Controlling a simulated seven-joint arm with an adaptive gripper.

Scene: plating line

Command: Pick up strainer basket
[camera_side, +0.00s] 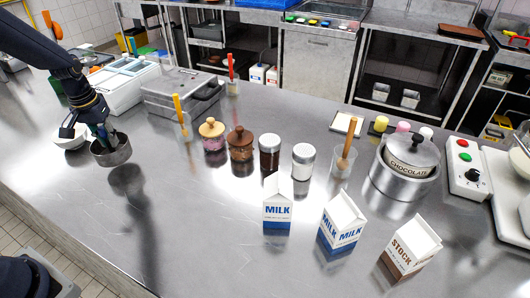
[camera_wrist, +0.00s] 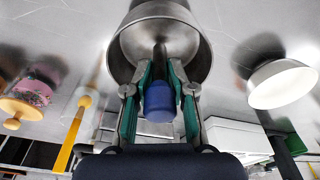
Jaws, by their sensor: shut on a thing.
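The strainer basket is a round metal cup (camera_side: 111,152) at the left of the side view, with a dark reflection on the counter below it and apart from it. It appears held above the counter. In the wrist view its open metal bowl (camera_wrist: 190,48) is at the top centre, with a blue handle (camera_wrist: 159,103) running back from it. My gripper (camera_wrist: 160,68) has its green fingers closed on either side of this handle. In the side view my gripper (camera_side: 103,132) is just above the basket and its fingertips are partly hidden.
A white bowl (camera_side: 70,140) stands just left of the basket, also in the wrist view (camera_wrist: 283,84). Jars, including a pink-filled one (camera_side: 212,141), and a glass with an orange-handled tool (camera_side: 179,108) stand to the right. Milk cartons (camera_side: 278,207) are farther right. The front-left counter is clear.

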